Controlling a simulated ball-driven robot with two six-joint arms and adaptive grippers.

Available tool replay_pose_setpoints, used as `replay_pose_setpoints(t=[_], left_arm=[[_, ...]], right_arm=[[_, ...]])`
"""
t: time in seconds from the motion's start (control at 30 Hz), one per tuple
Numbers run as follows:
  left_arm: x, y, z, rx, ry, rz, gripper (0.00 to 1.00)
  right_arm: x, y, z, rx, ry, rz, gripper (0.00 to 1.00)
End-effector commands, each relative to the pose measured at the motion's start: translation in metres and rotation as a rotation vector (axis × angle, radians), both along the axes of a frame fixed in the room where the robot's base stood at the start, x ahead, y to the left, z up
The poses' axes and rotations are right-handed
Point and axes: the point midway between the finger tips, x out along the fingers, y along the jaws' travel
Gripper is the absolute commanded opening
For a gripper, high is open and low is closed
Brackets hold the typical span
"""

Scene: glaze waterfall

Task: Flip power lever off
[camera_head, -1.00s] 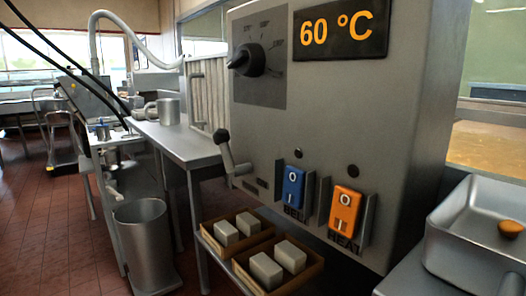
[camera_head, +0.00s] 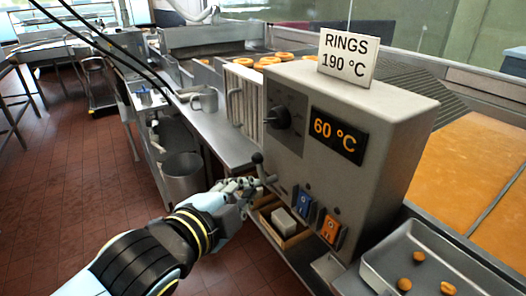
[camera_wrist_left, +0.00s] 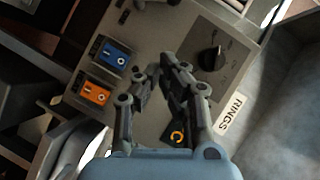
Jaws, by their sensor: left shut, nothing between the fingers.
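The lever (camera_head: 263,170), with a dark round knob, sticks out at the lower left of the grey control box (camera_head: 395,112). Its knob end points up. My left gripper (camera_head: 250,186) is shut and empty, just below and left of the knob; I cannot tell if it touches the lever. In the left wrist view my left gripper (camera_wrist_left: 160,70) has its fingertips together in front of the box face. I cannot clearly make out the lever there. My right gripper is not in view.
The box carries a black dial (camera_head: 279,116), a 60 °C display (camera_head: 338,135), a blue switch (camera_head: 304,203) and an orange switch (camera_head: 330,229). A wooden crate (camera_head: 296,240) with pale blocks sits below. A metal tray (camera_head: 378,268) is at right.

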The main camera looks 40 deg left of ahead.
Motion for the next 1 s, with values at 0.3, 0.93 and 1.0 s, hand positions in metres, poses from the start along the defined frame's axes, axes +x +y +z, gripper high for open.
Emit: replay_pose_setpoints(t=[0.3, 0.93, 1.0], left_arm=[[0.031, 0.004, -0.009, -0.002, 0.004, 0.000, 0.00], [0.113, 0.040, -0.045, -0.001, 0.005, 0.000, 0.00], [0.114, 0.041, -0.045, -0.002, 0.004, 0.001, 0.00]], right_arm=[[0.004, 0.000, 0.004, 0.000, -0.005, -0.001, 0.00], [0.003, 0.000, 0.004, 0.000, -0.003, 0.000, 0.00], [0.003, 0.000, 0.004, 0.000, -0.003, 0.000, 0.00]])
